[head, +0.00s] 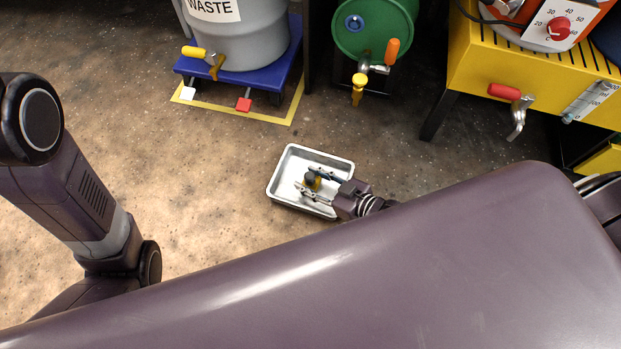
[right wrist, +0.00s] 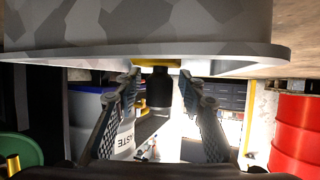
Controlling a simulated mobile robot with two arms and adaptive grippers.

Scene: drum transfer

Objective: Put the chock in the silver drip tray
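The silver drip tray (head: 283,170) lies on the floor in the middle of the head view. The chock (head: 318,184), yellow with a black grip on top, is within the tray's outline. My right gripper (head: 312,184) reaches over the tray from the right, its fingers on either side of the chock. In the right wrist view my right gripper (right wrist: 160,88) has its fingers apart, with gaps beside the chock's black grip (right wrist: 159,92). The chock's yellow part is mostly hidden behind the tray's rim (right wrist: 230,52). My left gripper is not in view.
A grey waste drum (head: 250,38) stands on a blue dolly (head: 283,62) at the back. A green drum (head: 350,14) with a tap is right of it. A yellow stand (head: 478,70) is at the back right. Floor left of the tray is clear.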

